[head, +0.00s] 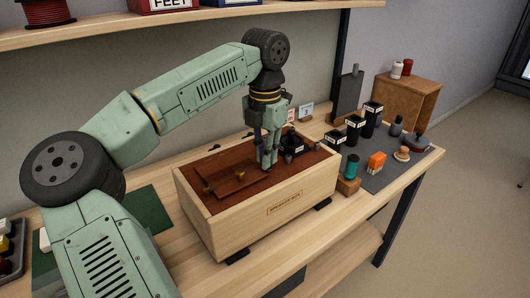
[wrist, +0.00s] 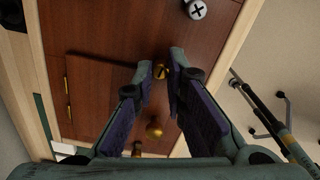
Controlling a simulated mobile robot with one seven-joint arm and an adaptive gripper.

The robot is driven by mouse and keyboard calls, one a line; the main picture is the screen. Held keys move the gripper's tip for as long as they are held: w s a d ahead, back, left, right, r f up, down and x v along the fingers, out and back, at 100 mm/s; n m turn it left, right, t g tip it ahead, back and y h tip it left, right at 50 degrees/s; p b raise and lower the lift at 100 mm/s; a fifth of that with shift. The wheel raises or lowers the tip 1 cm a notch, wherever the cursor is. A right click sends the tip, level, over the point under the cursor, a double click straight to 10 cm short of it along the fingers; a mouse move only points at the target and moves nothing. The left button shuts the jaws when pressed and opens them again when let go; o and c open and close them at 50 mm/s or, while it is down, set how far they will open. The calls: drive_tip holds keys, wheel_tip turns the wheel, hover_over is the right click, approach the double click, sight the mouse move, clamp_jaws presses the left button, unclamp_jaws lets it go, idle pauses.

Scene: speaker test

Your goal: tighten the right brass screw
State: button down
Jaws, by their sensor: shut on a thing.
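The right brass screw (wrist: 160,72), with a slotted head, shows between my gripper's fingertips (wrist: 160,67) in the wrist view. My gripper is shut on it. In the head view my gripper (head: 268,163) points down onto the red-brown top of the speaker box (head: 257,220), and its fingers hide the screw. A red-brown panel (head: 225,183) lies on the left part of the top. Small brass parts (head: 239,174) show on it. A round brass knob (wrist: 153,131) lies below the held screw in the wrist view.
A black part (head: 292,142) stands on the box behind my gripper. A shelf (head: 200,22) hangs above.

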drive_tip(key=m, duration=0.4)
drive_tip(key=shift+r+m, duration=0.1)
drive_tip(key=shift+m, duration=0.2)
drive_tip(key=m, duration=0.3)
drive_tip(key=shift+m+p, duration=0.4)
drive_tip(key=m, duration=0.4)
drive_tip(key=shift+d, duration=0.1)
drive_tip(key=shift+m+p, duration=0.35)
drive_tip(key=shift+m, duration=1.45)
drive_tip(key=c, duration=1.6)
unclamp_jaws()
